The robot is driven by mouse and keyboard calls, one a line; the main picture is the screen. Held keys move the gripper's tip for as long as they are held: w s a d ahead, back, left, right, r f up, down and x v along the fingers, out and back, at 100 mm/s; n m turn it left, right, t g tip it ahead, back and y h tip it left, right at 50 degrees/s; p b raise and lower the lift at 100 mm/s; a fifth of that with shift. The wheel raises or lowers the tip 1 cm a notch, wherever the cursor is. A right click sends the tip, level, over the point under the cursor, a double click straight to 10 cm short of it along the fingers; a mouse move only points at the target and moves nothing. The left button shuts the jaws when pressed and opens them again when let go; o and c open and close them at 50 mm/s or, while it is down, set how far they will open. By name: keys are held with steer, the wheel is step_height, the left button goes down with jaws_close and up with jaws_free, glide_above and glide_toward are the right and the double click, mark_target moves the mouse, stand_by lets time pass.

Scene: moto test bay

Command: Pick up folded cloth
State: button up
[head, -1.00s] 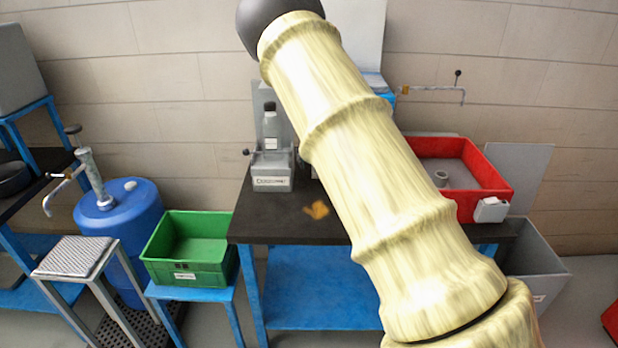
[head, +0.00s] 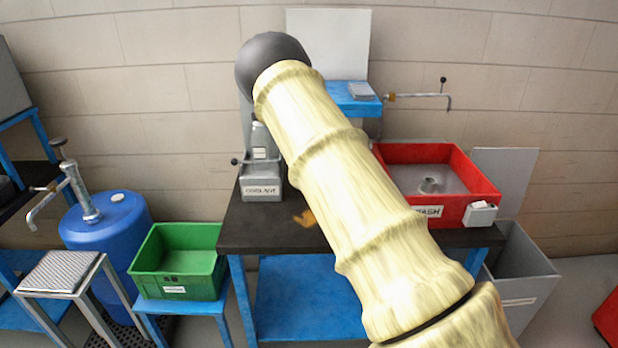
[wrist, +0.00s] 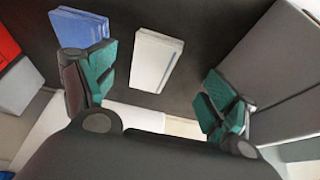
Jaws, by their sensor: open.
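My gripper (wrist: 161,68) is open and empty, with teal-padded fingers. The left finger is near the blue block and the right finger is well to the right of the white one. Neither finger clearly touches either block. In the head view my arm hides the gripper and both blocks.
The black worktable (head: 262,235) holds a grey labelled bottle holder (head: 262,187), an orange scrap (head: 305,218) and a red tub (head: 470,206). A blue shelf (head: 350,103) is behind. A green crate (head: 180,262) and a grey bin (head: 520,270) stand to either side.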

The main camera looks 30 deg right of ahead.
steer(key=x, duration=0.1)
steer(key=p+x, duration=0.1)
steer(key=x, duration=0.1)
steer(key=shift+s+d+f, duration=0.2)
steer(key=shift+d, duration=0.05)
steer(key=shift+p+x, duration=0.45)
steer(key=shift+x, duration=0.35)
steer(key=c, duration=1)
